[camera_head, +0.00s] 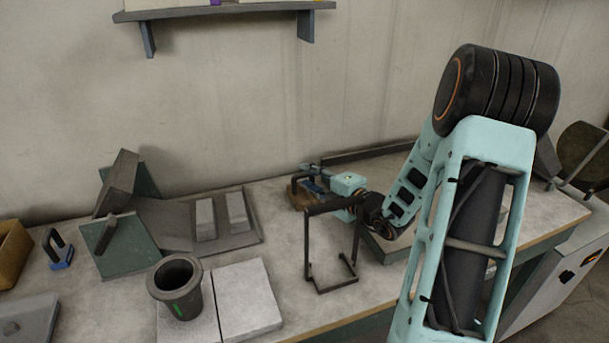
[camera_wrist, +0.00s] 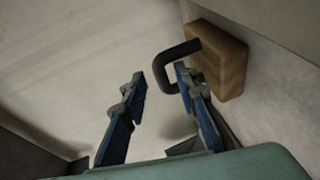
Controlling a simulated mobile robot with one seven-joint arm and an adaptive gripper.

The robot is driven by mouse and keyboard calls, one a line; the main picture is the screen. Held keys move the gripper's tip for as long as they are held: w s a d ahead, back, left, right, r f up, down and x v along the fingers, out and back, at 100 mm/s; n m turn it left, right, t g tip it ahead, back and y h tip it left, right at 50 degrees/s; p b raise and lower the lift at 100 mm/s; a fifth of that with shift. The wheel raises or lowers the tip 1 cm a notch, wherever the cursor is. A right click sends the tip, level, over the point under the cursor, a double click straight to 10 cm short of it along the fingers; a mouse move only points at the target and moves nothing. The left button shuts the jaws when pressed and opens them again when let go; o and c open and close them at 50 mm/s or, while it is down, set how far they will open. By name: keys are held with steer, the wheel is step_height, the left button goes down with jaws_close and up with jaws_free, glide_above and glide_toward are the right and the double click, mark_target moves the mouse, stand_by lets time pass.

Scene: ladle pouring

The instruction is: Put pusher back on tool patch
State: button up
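A brown block with a black bent handle, which looks like the pusher (camera_wrist: 222,62), is at the upper right of the wrist view. In the head view the brown block (camera_head: 299,201) sits at the back of the table, partly hidden by my gripper. My gripper (camera_wrist: 160,82) is open, with its blue-padded fingers apart. The right fingertip is close to the handle, and I cannot tell whether they touch. In the head view my gripper (camera_head: 311,178) is over the block. I cannot clearly make out the tool patch.
A black wire stand (camera_head: 332,250) stands just in front of my gripper. A dark cup (camera_head: 176,285) stands on pale slabs (camera_head: 243,298). A blue tool with a black handle (camera_head: 60,257) and a green-sided plate (camera_head: 122,247) are at left. The wall is close behind.

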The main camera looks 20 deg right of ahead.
steer(key=v, duration=0.5)
steer(key=shift+s+r, duration=0.1)
steer(key=shift+s, duration=0.05)
